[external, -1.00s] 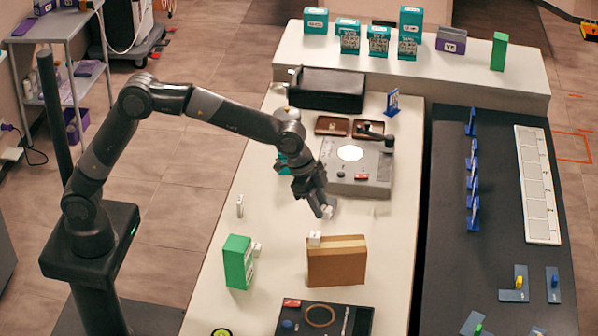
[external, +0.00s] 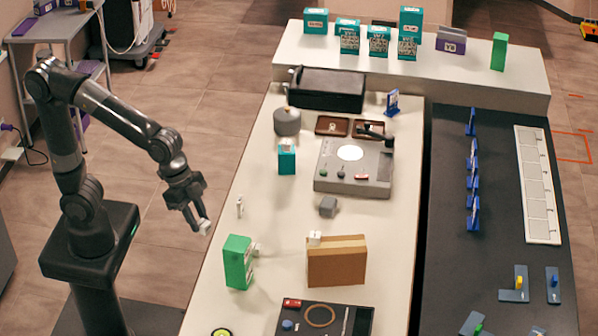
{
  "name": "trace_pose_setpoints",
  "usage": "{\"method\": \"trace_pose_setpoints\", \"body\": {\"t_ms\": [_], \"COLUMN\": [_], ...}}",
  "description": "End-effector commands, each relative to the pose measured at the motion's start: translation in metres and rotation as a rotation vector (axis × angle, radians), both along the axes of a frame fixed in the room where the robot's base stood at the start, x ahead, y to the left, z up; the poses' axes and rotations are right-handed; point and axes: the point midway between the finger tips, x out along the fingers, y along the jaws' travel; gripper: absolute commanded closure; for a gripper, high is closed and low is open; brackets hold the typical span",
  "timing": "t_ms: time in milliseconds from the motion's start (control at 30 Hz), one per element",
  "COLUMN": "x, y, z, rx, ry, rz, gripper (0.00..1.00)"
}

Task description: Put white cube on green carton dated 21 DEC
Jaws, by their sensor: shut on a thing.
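My gripper (external: 198,217) is shut on a small white cube (external: 205,228), held in the air left of the light table's edge. A green carton (external: 237,262) stands on the table to the right of and below the gripper in the picture, apart from it.
A brown box (external: 336,266) with a white block (external: 315,237) on top stands right of the near green carton. A small white object (external: 240,207) stands behind that carton. A grey block (external: 328,206) and teal carton (external: 287,160) are further back.

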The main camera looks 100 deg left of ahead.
Motion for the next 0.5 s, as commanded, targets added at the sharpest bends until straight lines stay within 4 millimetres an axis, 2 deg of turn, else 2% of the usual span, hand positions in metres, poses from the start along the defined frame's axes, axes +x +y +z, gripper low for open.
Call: {"method": "trace_pose_setpoints", "body": {"t_ms": [100,200,500], "x": [-0.011,-0.009,0.030], "y": [-0.002,0.004,0.057], "z": [-0.002,-0.008,-0.047], "rx": [0.001,0.000,-0.001], "ry": [0.000,0.003,0.005], "rz": [-0.004,-0.004,0.000], "gripper": [0.95,0.95,0.95]}}
